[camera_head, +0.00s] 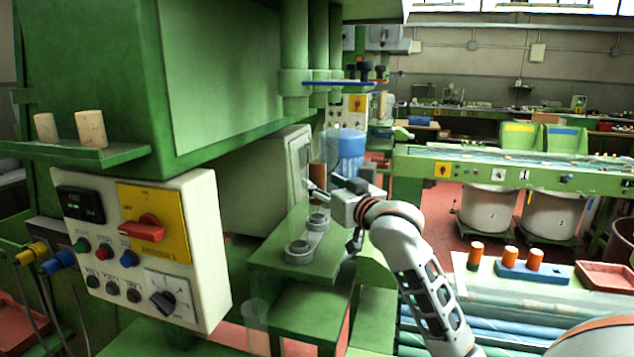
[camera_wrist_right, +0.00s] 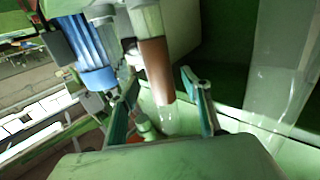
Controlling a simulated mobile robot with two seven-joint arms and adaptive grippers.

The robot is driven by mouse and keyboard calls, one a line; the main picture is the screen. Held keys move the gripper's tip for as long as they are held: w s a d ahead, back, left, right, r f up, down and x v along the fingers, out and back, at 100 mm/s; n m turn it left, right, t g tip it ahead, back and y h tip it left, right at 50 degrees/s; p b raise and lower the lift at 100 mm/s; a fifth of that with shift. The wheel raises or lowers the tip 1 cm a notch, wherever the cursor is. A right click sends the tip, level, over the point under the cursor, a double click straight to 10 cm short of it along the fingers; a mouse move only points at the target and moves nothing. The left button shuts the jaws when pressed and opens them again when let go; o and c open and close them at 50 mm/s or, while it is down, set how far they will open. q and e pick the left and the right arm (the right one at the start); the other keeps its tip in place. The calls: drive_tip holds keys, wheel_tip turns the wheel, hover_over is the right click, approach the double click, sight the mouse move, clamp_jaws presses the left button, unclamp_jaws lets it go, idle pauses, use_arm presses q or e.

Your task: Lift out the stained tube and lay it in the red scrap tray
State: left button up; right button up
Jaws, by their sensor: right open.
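The stained tube, with a brown band (camera_head: 318,176), stands upright at the green machine, above a small metal cup. In the right wrist view the tube (camera_wrist_right: 156,70) has a brown length and a clear lower end. My right gripper (camera_head: 319,192) is at the tube. In the wrist view its two fingers (camera_wrist_right: 160,84) are apart, one on each side of the tube; whether they touch it I cannot tell. The red scrap tray (camera_head: 605,276) lies at the far right on the bench and looks empty. My left gripper is not in view.
Metal cups (camera_head: 297,251) sit on the green ledge. A blue motor (camera_head: 350,152) is close behind my gripper. A clear tube (camera_wrist_right: 285,70) is at the wrist view's right. Orange-topped pieces, two on a blue block (camera_head: 521,270), stand left of the tray. A control box (camera_head: 150,245) is at left.

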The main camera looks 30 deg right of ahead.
drive_tip(key=shift+w, duration=0.8)
drive_tip(key=c, duration=1.2)
drive_tip(key=shift+r, duration=0.1)
